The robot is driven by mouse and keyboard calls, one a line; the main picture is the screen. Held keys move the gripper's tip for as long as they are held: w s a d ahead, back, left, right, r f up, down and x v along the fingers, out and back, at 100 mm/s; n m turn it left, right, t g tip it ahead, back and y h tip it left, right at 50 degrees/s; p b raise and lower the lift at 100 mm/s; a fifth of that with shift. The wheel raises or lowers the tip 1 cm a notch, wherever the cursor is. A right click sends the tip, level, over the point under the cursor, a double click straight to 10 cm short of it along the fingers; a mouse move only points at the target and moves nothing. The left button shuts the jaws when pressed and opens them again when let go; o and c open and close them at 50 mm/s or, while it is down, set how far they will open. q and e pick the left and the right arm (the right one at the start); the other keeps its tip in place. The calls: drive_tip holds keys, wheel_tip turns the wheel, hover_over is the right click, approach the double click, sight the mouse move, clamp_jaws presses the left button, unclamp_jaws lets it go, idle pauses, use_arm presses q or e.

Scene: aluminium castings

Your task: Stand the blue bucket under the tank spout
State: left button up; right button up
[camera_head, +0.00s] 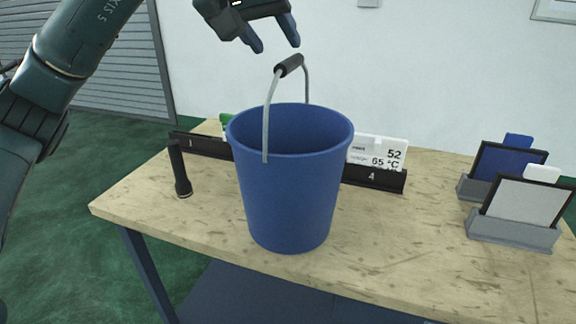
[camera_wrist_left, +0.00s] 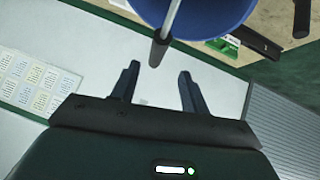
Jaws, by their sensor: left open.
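The blue bucket (camera_head: 290,195) stands upright on the wooden table, with its handle raised and a dark grip (camera_head: 289,65) at the top. My left gripper (camera_head: 273,48) is open and empty, just above and slightly left of the handle grip. In the left wrist view, the open fingers (camera_wrist_left: 158,82) point toward the dark handle grip (camera_wrist_left: 159,50), which lies just beyond the tips; the bucket (camera_wrist_left: 205,12) is behind it. No tank spout shows in either view. My right gripper is not in view.
The wooden table (camera_head: 400,245) carries a black rail with a white temperature card (camera_head: 379,152) behind the bucket. A dark upright handle-like object (camera_head: 179,170) stands left. Two framed cards in grey holders (camera_head: 512,232) stand right. The table's front right is clear.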

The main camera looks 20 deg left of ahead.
sight(290, 61)
use_arm(q)
drive_tip(key=x, duration=0.6)
drive_tip(key=shift+d+f, duration=0.4)
drive_tip(key=shift+d, duration=0.05)
clamp_jaws()
idle(1.0)
drive_tip(key=shift+r, duration=0.25)
